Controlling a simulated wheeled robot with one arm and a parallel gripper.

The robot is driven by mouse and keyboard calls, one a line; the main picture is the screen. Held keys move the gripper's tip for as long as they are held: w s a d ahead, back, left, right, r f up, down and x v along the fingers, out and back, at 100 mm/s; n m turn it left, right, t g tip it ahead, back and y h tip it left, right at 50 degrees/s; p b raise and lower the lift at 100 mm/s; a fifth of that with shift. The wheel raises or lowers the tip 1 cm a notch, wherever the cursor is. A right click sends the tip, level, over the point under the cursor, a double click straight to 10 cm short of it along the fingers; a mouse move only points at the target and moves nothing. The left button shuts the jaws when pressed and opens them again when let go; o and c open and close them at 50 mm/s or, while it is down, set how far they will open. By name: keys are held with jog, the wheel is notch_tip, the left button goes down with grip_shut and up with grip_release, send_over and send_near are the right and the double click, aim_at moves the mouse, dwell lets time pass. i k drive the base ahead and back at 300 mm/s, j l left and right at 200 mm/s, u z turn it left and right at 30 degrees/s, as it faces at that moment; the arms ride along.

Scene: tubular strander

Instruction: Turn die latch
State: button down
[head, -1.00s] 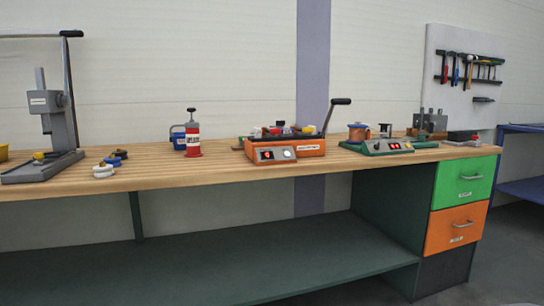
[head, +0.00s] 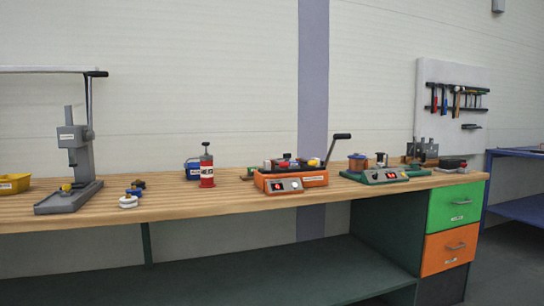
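I cannot make out a die latch in the head view. A wooden-topped workbench (head: 240,203) runs across the picture. An orange machine (head: 290,181) with a dark lever raised at its right stands at mid-bench. A green device (head: 387,176) with a red display stands right of it. A grey lever press (head: 74,165) with a yellow part at its base stands on the left. My gripper is not in view.
A red and white pump can (head: 207,170), a blue can (head: 192,168), small parts (head: 131,196) and a yellow bin (head: 13,184) are on the bench. Green (head: 455,206) and orange (head: 449,250) drawers are at the right end. A tool board (head: 452,103) hangs behind.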

aim_at(286, 155)
jog(key=i, duration=0.9)
